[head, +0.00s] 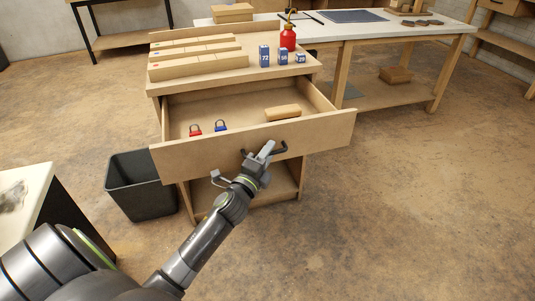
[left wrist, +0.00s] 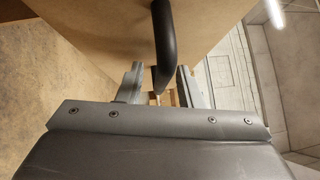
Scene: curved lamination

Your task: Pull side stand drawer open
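The side stand drawer (head: 215,149) is pulled out from under the stand's top (head: 200,82), its inside showing. Its black bar handle (head: 279,150) is on the front panel. My left gripper (head: 266,150) is at the handle, reaching it from the front and below. In the left wrist view the dark handle (left wrist: 163,45) passes between the fingers (left wrist: 160,78); the fingers look apart, with gaps beside the bar. The drawer front also shows in that view (left wrist: 90,30). My right gripper is not in view.
A red padlock (head: 195,130), a blue padlock (head: 220,126) and a wooden block (head: 283,112) lie in the drawer. A red bottle (head: 288,38) and small blue boxes stand on top. A black bin (head: 140,186) stands left of the stand. Floor to the right is clear.

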